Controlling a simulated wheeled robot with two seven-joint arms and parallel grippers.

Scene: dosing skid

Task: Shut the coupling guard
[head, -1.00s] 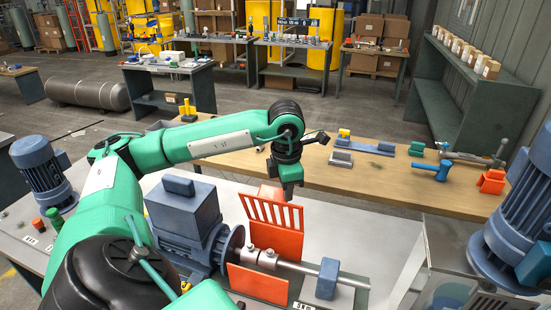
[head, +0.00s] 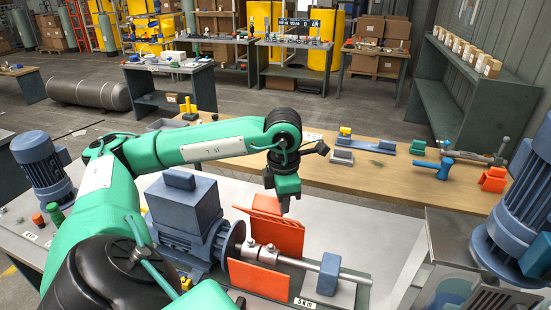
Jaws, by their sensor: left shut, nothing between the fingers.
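The orange coupling guard has a front panel (head: 258,283), a back panel (head: 290,240) and a slotted lid (head: 262,213). The lid is tilted and seen almost edge-on, above the back panel, and stands partly open. The silver shaft coupling (head: 262,253) shows between the panels, under the lid. It joins the blue motor (head: 185,215) to a shaft (head: 300,264) running to a blue bearing block (head: 328,274). My left gripper (head: 286,209) points down, shut and empty, at the lid's far side; whether it touches the lid is unclear. My right gripper is out of view.
A wooden bench (head: 380,175) with fittings and a blue tool (head: 446,166) stands behind the skid. A large blue motor (head: 515,220) stands at the right. The pale skid top (head: 370,235) is clear right of the guard.

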